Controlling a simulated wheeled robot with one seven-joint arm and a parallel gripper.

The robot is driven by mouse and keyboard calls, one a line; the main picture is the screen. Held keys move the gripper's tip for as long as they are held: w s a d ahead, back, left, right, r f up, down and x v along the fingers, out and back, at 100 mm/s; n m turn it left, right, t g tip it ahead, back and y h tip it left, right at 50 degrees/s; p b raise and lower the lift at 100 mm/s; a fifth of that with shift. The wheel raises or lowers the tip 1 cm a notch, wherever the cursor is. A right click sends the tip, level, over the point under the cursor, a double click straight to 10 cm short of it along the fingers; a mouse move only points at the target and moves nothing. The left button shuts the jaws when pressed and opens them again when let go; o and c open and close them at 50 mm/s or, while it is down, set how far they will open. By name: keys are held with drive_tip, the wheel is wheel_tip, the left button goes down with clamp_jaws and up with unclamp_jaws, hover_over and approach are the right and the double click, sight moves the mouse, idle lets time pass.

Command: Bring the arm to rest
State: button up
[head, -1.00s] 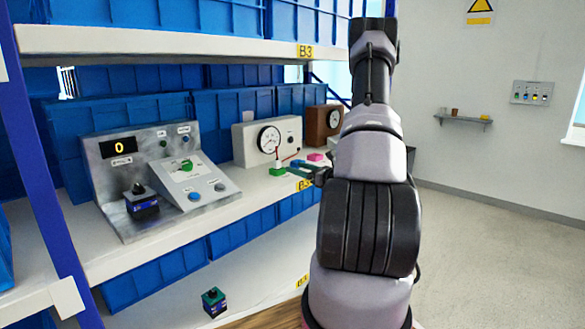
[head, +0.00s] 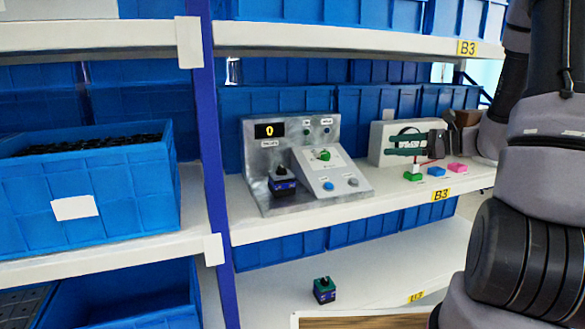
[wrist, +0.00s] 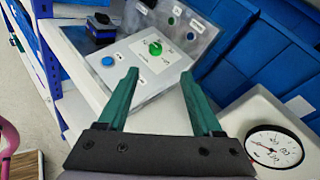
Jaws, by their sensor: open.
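My gripper (wrist: 160,75) is open and empty in the wrist view, its two green fingers apart. In the head view my gripper (head: 391,144) hangs in front of the white meter box, right of the metal control panel. The panel (head: 262,158) stands on the middle shelf. Its green rotary knob (head: 322,155) also shows in the wrist view (wrist: 155,47), beyond the fingertips and apart from them. The panel's display (head: 270,130) reads 0. My arm fills the right side of the head view and hides the shelf's far end.
The white meter box (head: 384,150) stands right of the panel. Green, blue and pink small blocks (head: 437,171) lie before it. A dark cube (head: 323,290) sits on the lower shelf. A blue upright (head: 208,110) and shelf edges are nearby.

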drive_tip(key=s+a+r+n+g+h, duration=0.25)
drive_tip(key=s+a+n, duration=0.2)
drive_tip(key=s, duration=0.25)
drive_tip(key=s+a+r+n+g+h, duration=0.2)
drive_tip(key=s+a+r+n+g, duration=0.15)
drive_tip(key=s+n, duration=0.3)
drive_tip(key=s+d+r+n+t+h, duration=0.3)
drive_tip(key=s+r+n+t+h, duration=0.1)
drive_tip(key=s+r+n+h, duration=0.1)
drive_tip(key=s+r+h, duration=0.1)
drive_tip(key=s+r, duration=0.1)
drive_tip(key=s, duration=0.1)
drive_tip(key=shift+d+n, duration=0.2)
drive_tip(key=shift+n, duration=0.1)
drive_tip(key=shift+h, duration=0.25)
drive_tip(key=shift+c, duration=0.4)
